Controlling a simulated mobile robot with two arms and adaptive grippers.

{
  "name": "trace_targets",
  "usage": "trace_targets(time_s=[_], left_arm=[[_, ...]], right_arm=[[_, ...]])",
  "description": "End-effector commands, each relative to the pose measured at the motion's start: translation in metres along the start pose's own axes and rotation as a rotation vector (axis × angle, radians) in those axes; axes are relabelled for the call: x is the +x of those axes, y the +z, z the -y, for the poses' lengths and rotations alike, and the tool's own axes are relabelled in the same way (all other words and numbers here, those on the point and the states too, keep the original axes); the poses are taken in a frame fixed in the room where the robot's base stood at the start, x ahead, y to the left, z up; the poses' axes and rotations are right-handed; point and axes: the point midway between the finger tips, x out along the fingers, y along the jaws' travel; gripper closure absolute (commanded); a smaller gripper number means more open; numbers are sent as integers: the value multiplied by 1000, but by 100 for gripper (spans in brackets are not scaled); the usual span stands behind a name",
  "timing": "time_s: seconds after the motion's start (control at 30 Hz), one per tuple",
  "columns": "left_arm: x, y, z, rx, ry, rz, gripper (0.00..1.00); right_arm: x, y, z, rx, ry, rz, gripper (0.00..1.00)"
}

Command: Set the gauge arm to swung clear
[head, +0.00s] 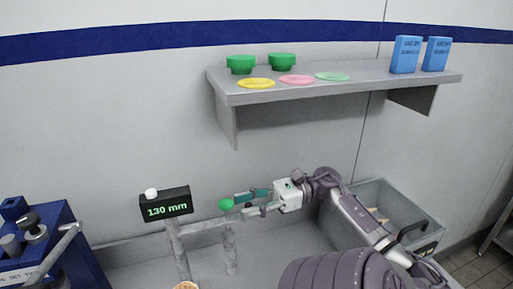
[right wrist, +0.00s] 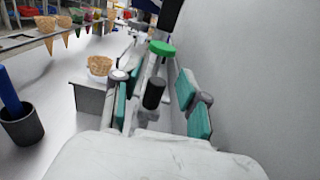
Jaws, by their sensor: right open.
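The gauge's black display box (head: 166,205) reads 130 mm and stands on a grey post at the left of the counter. A pale bar, seemingly the gauge arm (head: 208,226), reaches right from that post towards a second post. A green knob (head: 226,204) stands near the bar's right end; it also shows in the right wrist view (right wrist: 161,48). My right gripper (head: 243,204) is open, its teal-padded fingers pointing left at the knob. In the right wrist view the knob lies beyond the fingertips, with a dark cylinder (right wrist: 153,92) nearer. My left gripper is out of view.
A blue machine (head: 40,245) with a lever stands at the left. A wall shelf (head: 330,87) holds green pots, coloured discs and blue boxes. A grey bin (head: 388,212) sits behind my right arm. A waffle cone (right wrist: 99,66) stands near the fingers' left side.

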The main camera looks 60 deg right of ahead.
Motion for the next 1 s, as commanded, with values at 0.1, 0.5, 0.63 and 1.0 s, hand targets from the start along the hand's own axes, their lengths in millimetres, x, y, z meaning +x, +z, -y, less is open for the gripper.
trace_targets(time_s=[0.1,0.5,0.63,1.0], left_arm=[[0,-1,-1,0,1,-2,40],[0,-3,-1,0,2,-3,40],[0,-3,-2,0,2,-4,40],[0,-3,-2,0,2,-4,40]], right_arm=[[-13,0,1,1,-4,0,57],[-94,0,1,1,-3,0,57],[-110,-1,1,2,-2,-1,57],[-118,0,1,1,0,-1,57]])
